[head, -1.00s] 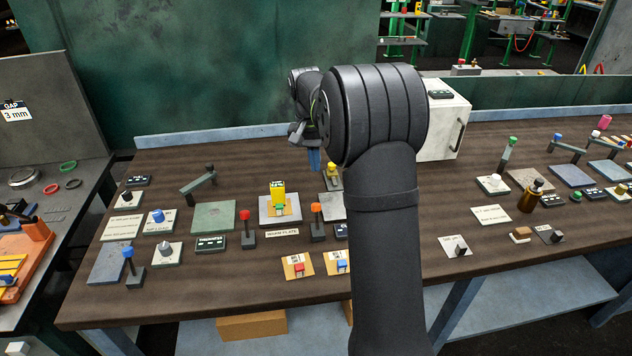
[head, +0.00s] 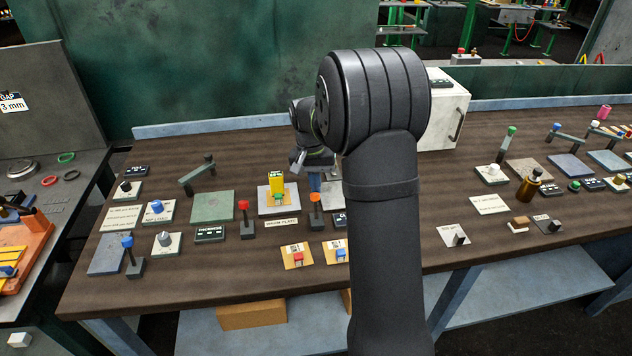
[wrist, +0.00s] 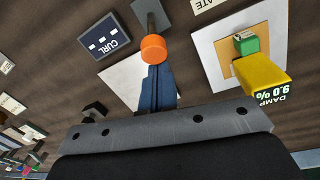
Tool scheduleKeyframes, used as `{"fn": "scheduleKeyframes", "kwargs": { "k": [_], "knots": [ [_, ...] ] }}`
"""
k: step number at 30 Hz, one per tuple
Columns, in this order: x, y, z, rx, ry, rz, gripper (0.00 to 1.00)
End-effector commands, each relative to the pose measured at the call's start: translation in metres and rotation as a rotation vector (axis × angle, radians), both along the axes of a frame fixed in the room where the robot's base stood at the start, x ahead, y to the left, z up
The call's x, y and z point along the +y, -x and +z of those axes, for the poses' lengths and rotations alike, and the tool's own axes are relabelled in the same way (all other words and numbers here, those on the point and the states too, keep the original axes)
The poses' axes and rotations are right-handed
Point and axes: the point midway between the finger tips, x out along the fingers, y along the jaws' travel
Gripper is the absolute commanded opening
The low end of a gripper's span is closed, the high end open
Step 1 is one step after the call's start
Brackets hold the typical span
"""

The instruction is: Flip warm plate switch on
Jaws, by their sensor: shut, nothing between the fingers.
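The warm plate (head: 263,210) is a pale square on the bench with a "WARM PLATE" label (head: 282,222) at its front. A yellow block (head: 277,182) marked "DAMP 9.0%" stands on it; the block also shows in the wrist view (wrist: 262,80). An orange-topped lever (head: 315,198) stands right of the label, and a red-topped lever (head: 243,206) stands left of it. My gripper (head: 314,186) is shut and empty, just behind the orange knob. In the wrist view, the blue fingertips (wrist: 157,72) meet the orange knob (wrist: 153,48); I cannot tell whether they touch.
A dark "CURL" display (wrist: 105,38) sits beside the orange lever. Two tan cards with a red switch (head: 298,257) and a blue switch (head: 340,253) lie in front. A green-grey plate (head: 212,206) lies at left. My arm hides part of the bench behind it.

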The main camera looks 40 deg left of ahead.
Motion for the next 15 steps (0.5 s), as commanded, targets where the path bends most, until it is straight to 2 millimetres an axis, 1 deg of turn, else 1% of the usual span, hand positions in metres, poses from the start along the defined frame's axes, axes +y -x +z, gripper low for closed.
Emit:
{"fn": "scheduleKeyframes", "kwargs": {
  "k": [15],
  "knots": [
    [-0.0026, 0.0027, 0.0030, -0.030, -0.030, 0.001, 0.00]
  ]
}}
